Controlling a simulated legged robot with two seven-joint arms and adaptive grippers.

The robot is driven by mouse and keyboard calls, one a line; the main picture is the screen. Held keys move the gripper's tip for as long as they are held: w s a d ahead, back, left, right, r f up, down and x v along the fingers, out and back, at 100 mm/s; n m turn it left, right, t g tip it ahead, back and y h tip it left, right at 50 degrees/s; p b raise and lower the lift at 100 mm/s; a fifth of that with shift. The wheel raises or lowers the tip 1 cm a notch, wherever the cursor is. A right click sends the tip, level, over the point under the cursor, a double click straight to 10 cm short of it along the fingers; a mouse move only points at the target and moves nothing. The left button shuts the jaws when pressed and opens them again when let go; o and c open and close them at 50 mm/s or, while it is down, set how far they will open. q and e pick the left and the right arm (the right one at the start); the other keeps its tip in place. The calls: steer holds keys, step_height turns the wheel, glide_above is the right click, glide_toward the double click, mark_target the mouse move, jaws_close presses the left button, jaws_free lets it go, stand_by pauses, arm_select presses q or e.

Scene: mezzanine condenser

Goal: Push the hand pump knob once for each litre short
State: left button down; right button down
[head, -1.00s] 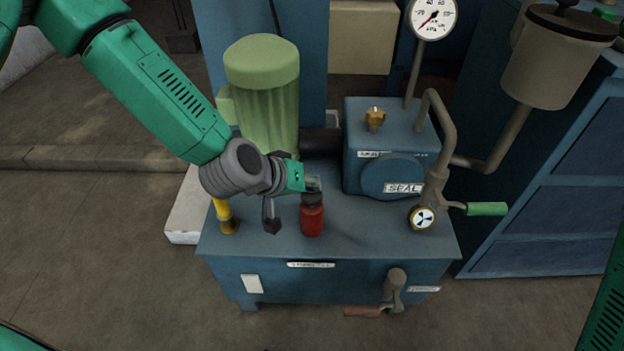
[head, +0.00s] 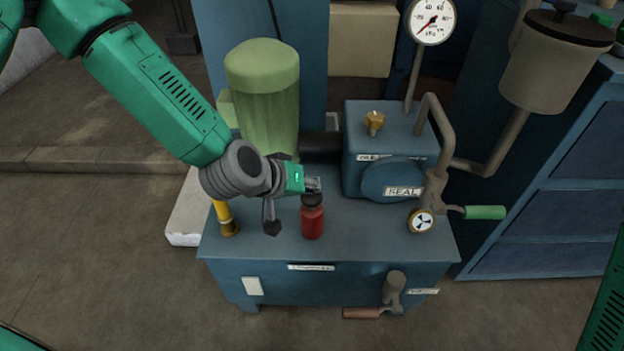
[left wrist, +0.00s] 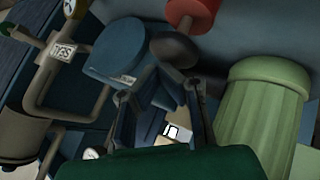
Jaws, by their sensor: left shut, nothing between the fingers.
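A red cylinder with a dark rounded knob (head: 312,201) on top stands upright on the blue tank's top. In the left wrist view the dark knob (left wrist: 175,50) and the red body lie at the upper middle, just beyond the fingers. My left gripper (head: 313,185) is shut and empty, with its fingertips right at or just above the knob. I cannot tell whether they touch it. A small pale plate (head: 253,286) is on the tank's front; nothing on it can be read. My right gripper is out of view.
A pale green ribbed motor (head: 262,95) stands behind my left gripper. A blue housing (head: 390,140), a brass fitting, a gauge (head: 432,20) and a green-handled valve (head: 485,212) are to the right. A yellow pipe (head: 224,215) is at the left, and a crank (head: 392,290) is on the front.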

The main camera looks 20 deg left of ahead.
arm_select(q)
steer(key=shift+r+p, duration=1.85)
steer(key=shift+r, duration=0.4)
step_height(320, 180, up, 5)
steer(key=p, duration=0.4)
steer(key=shift+p, duration=0.35)
stand_by(0.3)
step_height(320, 180, up, 4)
steer(key=m+p, duration=0.2)
steer(key=m, duration=0.4)
steer(key=m+p, duration=0.2)
steer(key=m, duration=0.5)
steer(key=m+p, duration=0.2)
steer(key=m, duration=0.4)
steer(key=shift+f+g+h, duration=0.25)
steer(key=shift+g+h, duration=0.05)
